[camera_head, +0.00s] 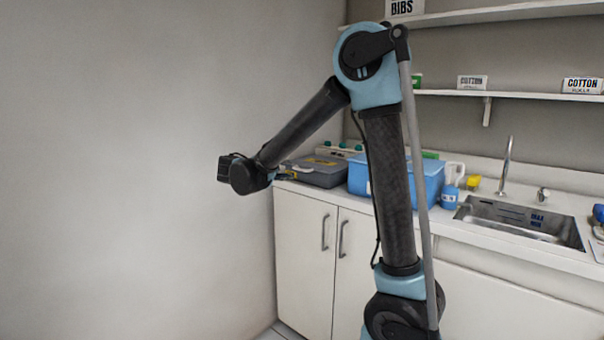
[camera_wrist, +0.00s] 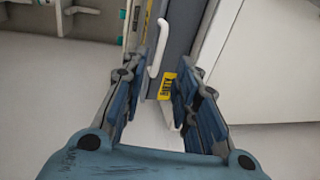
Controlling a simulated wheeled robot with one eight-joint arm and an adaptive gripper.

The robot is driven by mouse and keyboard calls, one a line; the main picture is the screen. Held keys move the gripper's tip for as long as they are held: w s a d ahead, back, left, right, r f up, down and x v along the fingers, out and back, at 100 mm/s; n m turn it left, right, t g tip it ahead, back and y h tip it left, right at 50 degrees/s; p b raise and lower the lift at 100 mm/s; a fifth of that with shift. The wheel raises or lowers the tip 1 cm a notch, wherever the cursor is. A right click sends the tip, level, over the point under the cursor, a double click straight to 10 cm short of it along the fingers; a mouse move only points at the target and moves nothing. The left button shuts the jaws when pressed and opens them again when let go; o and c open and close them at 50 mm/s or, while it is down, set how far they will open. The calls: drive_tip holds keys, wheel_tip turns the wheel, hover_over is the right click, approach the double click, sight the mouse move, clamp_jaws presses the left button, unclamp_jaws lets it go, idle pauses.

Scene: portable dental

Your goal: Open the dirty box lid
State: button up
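The dirty box is a grey box (camera_head: 318,172) at the left end of the counter in the head view. In the wrist view its grey side (camera_wrist: 180,45) shows ahead, with a yellow label (camera_wrist: 167,86) that appears to read DIRTY. A pale curved bar (camera_wrist: 157,48), apparently a handle, stands out near the label. My gripper (camera_wrist: 167,80) is open, its blue fingers to either side of the label and nothing gripped between them. In the head view my gripper (camera_head: 283,176) is at the box's left front end; whether it touches is unclear. The lid looks closed.
A blue box (camera_head: 410,178) stands right of the grey box, partly behind my arm. Further right are a blue bottle (camera_head: 450,196) and a sink (camera_head: 520,222). The white counter has cabinet doors (camera_head: 305,250) below.

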sight(300, 169)
drive_tip(key=x, duration=0.8)
drive_tip(key=shift+w+d, duration=0.25)
drive_tip(key=shift+w, duration=0.1)
clamp_jaws()
drive_tip(key=shift+s+d, duration=0.1)
drive_tip(key=shift+d, duration=0.1)
